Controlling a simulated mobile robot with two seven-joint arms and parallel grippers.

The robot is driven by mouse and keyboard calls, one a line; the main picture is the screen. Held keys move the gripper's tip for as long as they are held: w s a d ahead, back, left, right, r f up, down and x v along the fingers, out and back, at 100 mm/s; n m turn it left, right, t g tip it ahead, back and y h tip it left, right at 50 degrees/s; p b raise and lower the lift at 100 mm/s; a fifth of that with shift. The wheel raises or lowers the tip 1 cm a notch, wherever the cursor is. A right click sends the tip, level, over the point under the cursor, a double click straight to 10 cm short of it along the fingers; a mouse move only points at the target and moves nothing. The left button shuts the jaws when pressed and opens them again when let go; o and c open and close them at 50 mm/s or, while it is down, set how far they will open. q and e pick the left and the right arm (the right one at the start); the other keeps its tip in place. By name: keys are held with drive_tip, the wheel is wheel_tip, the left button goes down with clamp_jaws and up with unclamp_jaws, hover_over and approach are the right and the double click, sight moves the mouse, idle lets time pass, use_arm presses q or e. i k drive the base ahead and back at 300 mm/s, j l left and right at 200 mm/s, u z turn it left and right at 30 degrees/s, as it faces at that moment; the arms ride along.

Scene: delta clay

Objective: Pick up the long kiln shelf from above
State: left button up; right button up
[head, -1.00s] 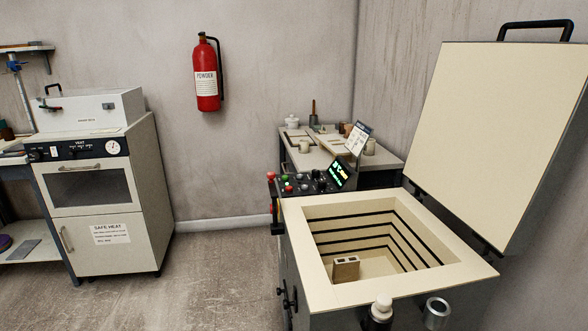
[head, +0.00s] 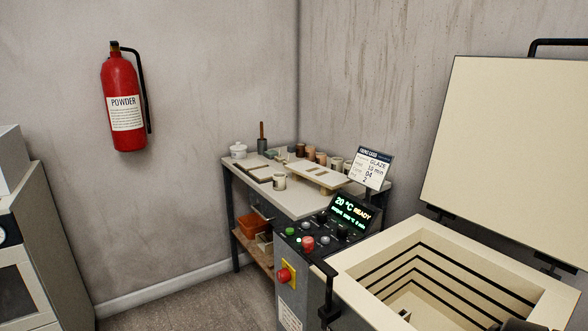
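A long pale board (head: 326,181), which looks like the long kiln shelf, lies on the grey worktable (head: 298,207) in the corner. It seems raised a little above the tabletop, with small brown pieces on or in its top. Flatter slabs (head: 256,172) lie to its left on the same table, so I cannot be sure which piece is the long shelf. Neither gripper shows clearly. A dark rounded shape at the lower right edge over the kiln cannot be identified.
The open kiln (head: 366,261) stands at the right front, lid (head: 508,150) raised. Its control panel (head: 340,215) and sign (head: 372,168) partly block the table's right side. Floor (head: 190,308) is clear left of the kiln.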

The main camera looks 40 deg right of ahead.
sight(333, 179)
drive_tip(key=i+z, duration=0.4)
drive_tip(key=i+j+z, duration=0.15)
drive_tip(key=i+z, duration=0.3)
drive_tip(key=i+j+z, duration=0.5)
drive_tip(key=i+z, duration=0.15)
drive_tip(key=z, duration=0.2)
drive_tip(key=i+j+z, duration=0.15)
drive_tip(key=z, duration=0.25)
drive_tip(key=i+j+z, duration=0.2)
drive_tip(key=z, duration=0.25)
drive_tip(key=i+j+z, duration=0.15)
drive_tip(key=j+z, duration=0.3)
drive_tip(key=l, duration=0.05)
